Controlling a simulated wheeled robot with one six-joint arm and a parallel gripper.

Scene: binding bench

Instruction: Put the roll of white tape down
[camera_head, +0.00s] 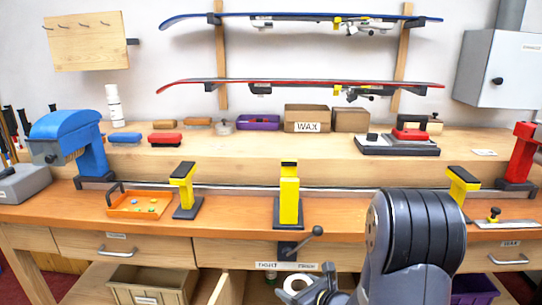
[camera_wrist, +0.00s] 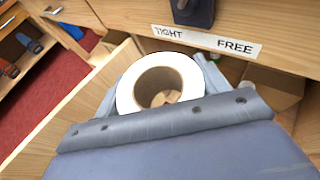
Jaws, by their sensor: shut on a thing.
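The roll of white tape (camera_wrist: 128,92) is in my gripper (camera_wrist: 165,70), with a finger at each side of it in the wrist view. Its round face and open core face the wrist camera. In the head view the roll (camera_head: 286,283) shows at the bottom centre, low in front of the bench, partly covered by my gripper (camera_head: 318,287). My arm hides part of the bench front. I cannot tell whether the roll touches anything beneath it.
A wooden panel (camera_wrist: 75,105) stands left of the roll. The bench front with a TIGHT/FREE label (camera_wrist: 205,40) is just beyond. A vise lever (camera_head: 303,243) juts out above. An open box (camera_head: 150,280) sits lower left, and a purple bin (camera_head: 475,290) lower right.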

